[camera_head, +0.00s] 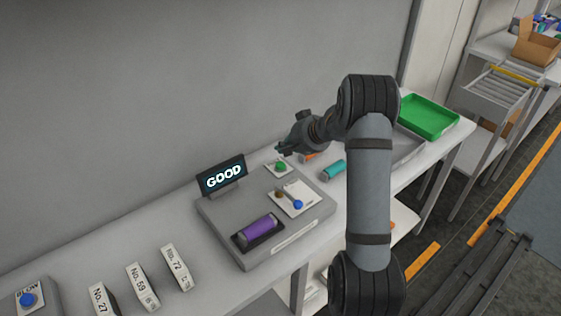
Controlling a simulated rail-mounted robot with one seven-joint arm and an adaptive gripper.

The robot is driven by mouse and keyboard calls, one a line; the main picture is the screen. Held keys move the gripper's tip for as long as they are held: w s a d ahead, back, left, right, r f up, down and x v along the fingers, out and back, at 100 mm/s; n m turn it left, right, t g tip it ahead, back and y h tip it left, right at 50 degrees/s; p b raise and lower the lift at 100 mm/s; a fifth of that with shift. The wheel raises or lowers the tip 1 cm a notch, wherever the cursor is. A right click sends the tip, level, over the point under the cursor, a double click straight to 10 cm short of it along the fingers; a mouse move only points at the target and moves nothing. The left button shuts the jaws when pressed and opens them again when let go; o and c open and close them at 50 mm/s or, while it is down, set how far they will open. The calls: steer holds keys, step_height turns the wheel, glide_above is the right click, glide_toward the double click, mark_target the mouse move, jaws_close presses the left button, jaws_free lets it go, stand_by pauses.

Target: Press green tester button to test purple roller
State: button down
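The tester is a grey box (222,232) on the long bench. The purple roller (260,228) lies in a dark cradle at its front left. The green button (281,167) sits on a white plate at the tester's back right. The tester's display (224,177) reads "GOOD". My gripper (281,150) is just above and behind the green button in the picture, apart from it as far as I can see. Its fingers are small and dark, so I cannot tell whether they are open or shut.
A white plate with a blue-knobbed lever (297,204) is on the tester. Numbered white blocks (142,287) and a blue button (27,299) are at left. My arm hides part of the bench.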

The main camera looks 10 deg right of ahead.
mark_target(283, 165)
steer(key=shift+r+p, duration=0.3)
steer(key=shift+r, duration=0.65)
steer(key=shift+f, duration=0.15)
steer(key=shift+f+b, duration=0.55)
steer(key=shift+f, duration=0.25)
steer(key=p, duration=0.2)
steer(key=shift+r+p, duration=0.35)
steer(key=shift+r, duration=0.05)
steer(key=p, duration=0.2)
steer(key=shift+r+p, duration=0.2)
steer(key=shift+p, duration=0.15)
steer(key=shift+r+p, duration=1.4)
steer(key=shift+r, duration=0.8)
